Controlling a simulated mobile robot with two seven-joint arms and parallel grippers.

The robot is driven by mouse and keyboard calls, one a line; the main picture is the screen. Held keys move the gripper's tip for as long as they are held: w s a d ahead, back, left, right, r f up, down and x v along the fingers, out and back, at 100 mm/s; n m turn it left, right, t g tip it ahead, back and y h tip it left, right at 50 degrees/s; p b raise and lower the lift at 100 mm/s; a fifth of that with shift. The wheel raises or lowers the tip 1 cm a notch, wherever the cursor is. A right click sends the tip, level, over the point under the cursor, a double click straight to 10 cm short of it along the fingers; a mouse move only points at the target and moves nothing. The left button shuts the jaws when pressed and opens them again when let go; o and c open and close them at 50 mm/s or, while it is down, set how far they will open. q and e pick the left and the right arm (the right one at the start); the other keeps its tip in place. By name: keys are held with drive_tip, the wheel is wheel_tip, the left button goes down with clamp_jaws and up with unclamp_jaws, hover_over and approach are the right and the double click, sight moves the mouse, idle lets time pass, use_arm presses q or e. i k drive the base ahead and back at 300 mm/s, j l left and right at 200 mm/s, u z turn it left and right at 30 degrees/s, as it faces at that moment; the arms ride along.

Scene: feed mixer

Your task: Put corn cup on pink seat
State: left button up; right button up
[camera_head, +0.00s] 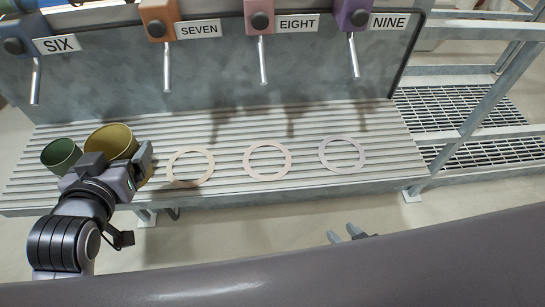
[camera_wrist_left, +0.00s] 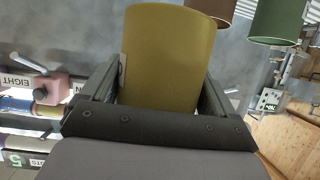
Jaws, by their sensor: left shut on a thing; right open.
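The yellow corn cup (camera_head: 112,138) is at the left of the slatted bench, right of a green cup (camera_head: 61,156). My left gripper (camera_head: 120,165) is shut on the yellow cup and hides its lower part. In the left wrist view the yellow cup (camera_wrist_left: 165,55) stands between the two fingers (camera_wrist_left: 160,90). I cannot tell whether it touches the bench. The pink seat (camera_head: 247,160), a flat ring, lies empty on the bench below the EIGHT sign, well to the right. My right gripper (camera_head: 350,233) is open and empty in front of the bench, only its tips showing.
A pale orange ring (camera_head: 170,167) and a pale purple ring (camera_head: 364,154) lie either side of the pink one. Levers (camera_head: 263,62) hang above the bench (camera_head: 220,120). The left wrist view also shows the green cup (camera_wrist_left: 278,20) and a brown cup (camera_wrist_left: 213,8).

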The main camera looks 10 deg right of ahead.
sight(267, 159)
drive_tip(key=l, duration=1.85)
drive_tip(key=i+u, duration=0.05)
drive_tip(key=i, duration=0.05)
